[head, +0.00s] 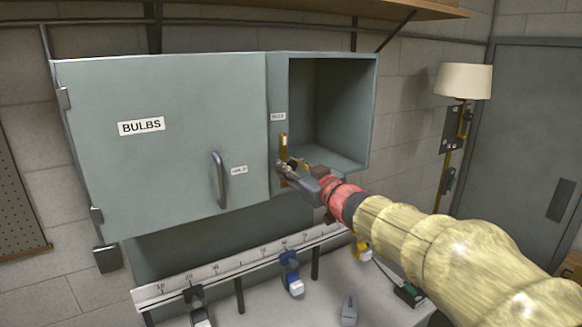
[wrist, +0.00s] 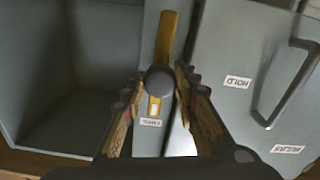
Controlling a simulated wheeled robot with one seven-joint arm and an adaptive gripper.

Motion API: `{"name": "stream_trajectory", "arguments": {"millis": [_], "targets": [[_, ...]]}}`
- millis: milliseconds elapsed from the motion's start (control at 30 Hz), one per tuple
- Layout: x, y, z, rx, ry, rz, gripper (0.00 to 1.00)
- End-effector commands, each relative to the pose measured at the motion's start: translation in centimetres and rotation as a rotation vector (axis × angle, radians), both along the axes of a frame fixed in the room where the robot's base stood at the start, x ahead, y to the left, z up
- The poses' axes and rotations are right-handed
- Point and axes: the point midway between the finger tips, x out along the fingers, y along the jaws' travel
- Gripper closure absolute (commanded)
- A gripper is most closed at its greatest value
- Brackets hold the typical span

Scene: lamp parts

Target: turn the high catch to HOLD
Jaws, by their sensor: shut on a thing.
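The high catch is a brass bar with a dark round knob, mounted on the narrow strip between the cabinet door and the open compartment. In the head view the bar (head: 283,147) stands upright below a small white label (head: 278,116) that is too small to read. In the wrist view the catch (wrist: 166,38) shows as a long brass arm above the knob and a short end below it. The HOLD label (head: 239,170) is on the door, left of the catch; the wrist view shows it upside down (wrist: 237,82). My gripper (head: 287,170) is shut on the catch, its fingers (wrist: 159,84) on both sides of the knob.
The door (head: 165,150) is closed, with a BULBS label and a dark handle (head: 219,180) near the catch. The open compartment (head: 330,110) looks empty. Below is a ruled rail (head: 235,265) with blue and yellow clamps. A lamp (head: 463,82) stands at the right.

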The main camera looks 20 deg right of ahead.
Motion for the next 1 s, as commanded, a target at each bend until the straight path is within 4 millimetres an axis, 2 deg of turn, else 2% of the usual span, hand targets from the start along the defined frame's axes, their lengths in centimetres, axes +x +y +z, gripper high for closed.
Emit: {"name": "stream_trajectory", "arguments": {"millis": [533,1000], "targets": [[-0.01,0.03,-0.07,-0.066,-0.020,0.000,1.00],[-0.05,0.14,-0.25,-0.434,-0.126,0.001,1.00]]}}
